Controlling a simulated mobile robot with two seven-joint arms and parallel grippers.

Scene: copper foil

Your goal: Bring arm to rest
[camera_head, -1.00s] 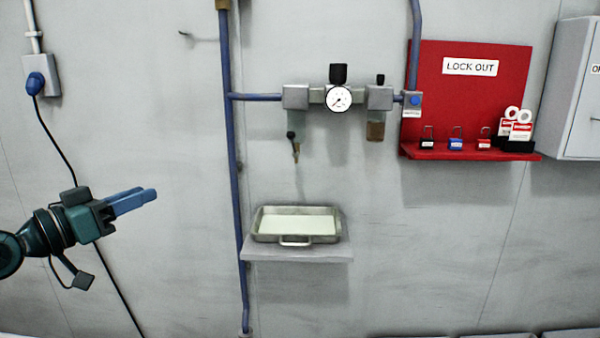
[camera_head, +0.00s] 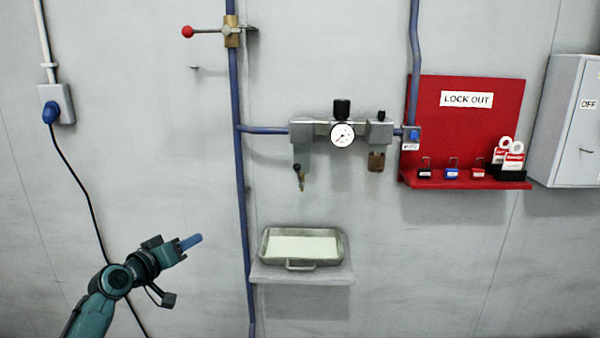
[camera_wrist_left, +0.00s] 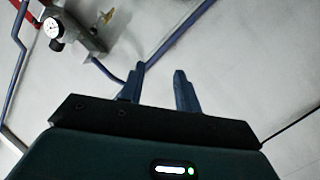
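My left gripper (camera_head: 192,242) is at the lower left in the head view, in front of the wall and left of the vertical blue pipe. Its blue fingers point right and slightly up. In the left wrist view the two fingers (camera_wrist_left: 158,80) stand apart with nothing between them. My right arm and gripper do not show in any view.
A metal tray (camera_head: 262,250) sits on a wall shelf (camera_head: 300,273) right of the gripper. The blue pipe (camera_head: 240,180) carries a red-knobbed valve (camera_head: 210,31) and a branch to a gauge (camera_head: 342,135). A red lock-out board (camera_head: 465,120) and grey cabinet (camera_head: 575,120) are at right. A cable (camera_head: 85,185) hangs behind my arm.

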